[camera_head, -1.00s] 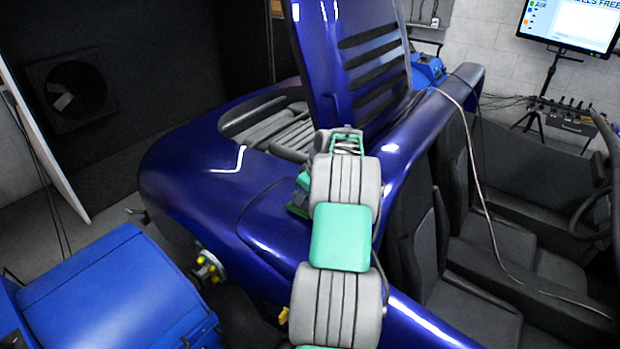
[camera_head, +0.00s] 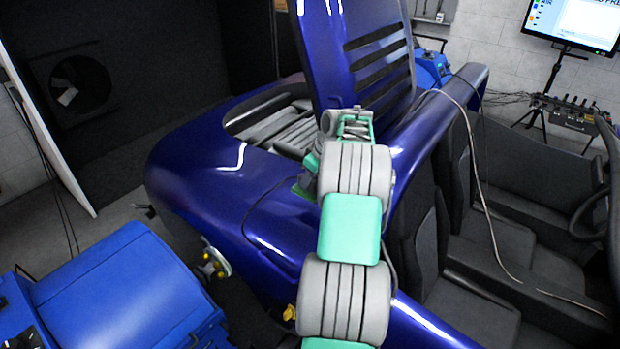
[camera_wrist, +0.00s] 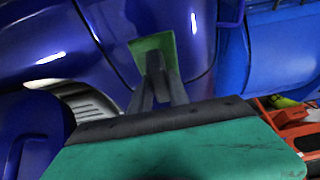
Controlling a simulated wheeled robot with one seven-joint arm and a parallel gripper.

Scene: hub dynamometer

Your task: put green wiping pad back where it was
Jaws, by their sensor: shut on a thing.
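The green wiping pad (camera_wrist: 150,46) is a flat green piece at the tips of my gripper's dark fingers in the wrist view. My gripper (camera_wrist: 156,68) is shut on it. Behind the pad is the glossy blue car bodywork (camera_wrist: 112,20); I cannot tell whether the pad touches it. In the head view my arm reaches over the car's rear (camera_head: 215,150), beside the open engine bay (camera_head: 270,125). There my arm hides most of the gripper, and a dark green edge of the pad (camera_head: 304,192) shows left of it.
The raised engine lid (camera_head: 355,50) stands just beyond my arm. Black seats (camera_head: 425,230) and a hanging cable (camera_head: 478,170) are to the right. A blue machine (camera_head: 120,290) stands at lower left, near the wheel hub (camera_head: 215,263). Red-orange items (camera_wrist: 290,125) show in the wrist view.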

